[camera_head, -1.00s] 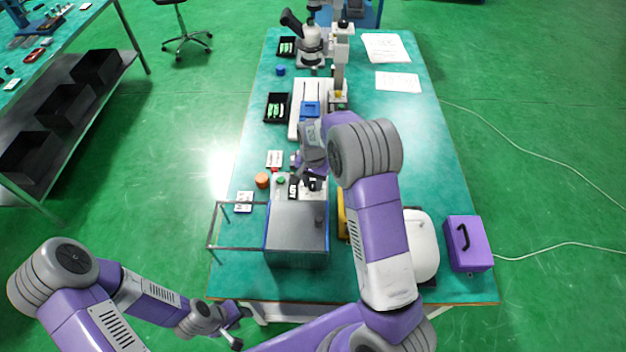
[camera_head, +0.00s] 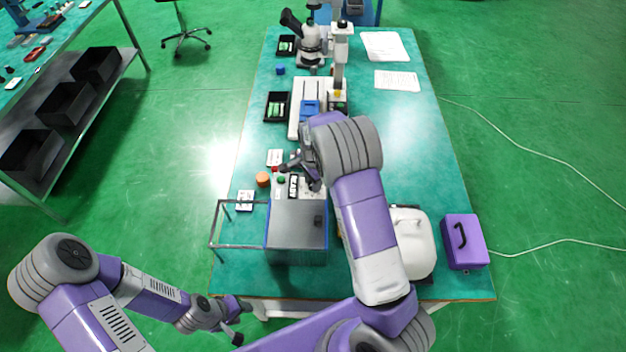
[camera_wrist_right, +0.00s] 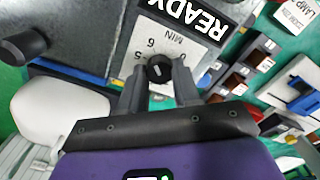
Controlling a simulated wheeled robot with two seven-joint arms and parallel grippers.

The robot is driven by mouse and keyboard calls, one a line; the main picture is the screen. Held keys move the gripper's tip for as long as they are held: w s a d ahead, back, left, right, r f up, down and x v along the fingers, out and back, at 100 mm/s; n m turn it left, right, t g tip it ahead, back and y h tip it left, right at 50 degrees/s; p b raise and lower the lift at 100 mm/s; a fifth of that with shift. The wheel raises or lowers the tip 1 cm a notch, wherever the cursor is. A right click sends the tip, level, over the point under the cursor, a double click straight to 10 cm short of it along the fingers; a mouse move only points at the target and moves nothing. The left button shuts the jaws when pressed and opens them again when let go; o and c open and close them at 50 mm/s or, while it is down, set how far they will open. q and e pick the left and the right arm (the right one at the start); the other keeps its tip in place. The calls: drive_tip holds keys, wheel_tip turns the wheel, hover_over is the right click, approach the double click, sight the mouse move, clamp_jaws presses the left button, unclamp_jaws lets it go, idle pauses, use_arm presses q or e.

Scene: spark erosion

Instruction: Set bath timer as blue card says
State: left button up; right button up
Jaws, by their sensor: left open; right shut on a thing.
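The bath is a grey box (camera_head: 297,236) near the front of the table. Its control panel behind carries a READY display (camera_head: 293,186), a green button (camera_head: 281,180) and a red button (camera_head: 275,169). In the right wrist view a small black timer knob (camera_wrist_right: 159,70) sits on a dial printed MIN (camera_wrist_right: 166,34) with a 5 and a 6. My right gripper (camera_head: 308,178) is shut on this knob, its fingers on either side. My left gripper (camera_head: 238,322) is open and empty near the front edge.
A metal frame (camera_head: 213,235) stands left of the bath. An orange round thing (camera_head: 263,180) is by the panel. A white rounded container (camera_head: 414,245) and a purple case (camera_head: 464,242) stand right. The table's right middle is clear.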

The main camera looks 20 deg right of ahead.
idle(0.4)
drive_tip(key=o, duration=1.1)
drive_tip(key=shift+c, duration=0.2)
wheel_tip(320, 180, up, 8)
drive_tip(key=shift+f, duration=0.15)
drive_tip(key=shift+p, duration=0.3)
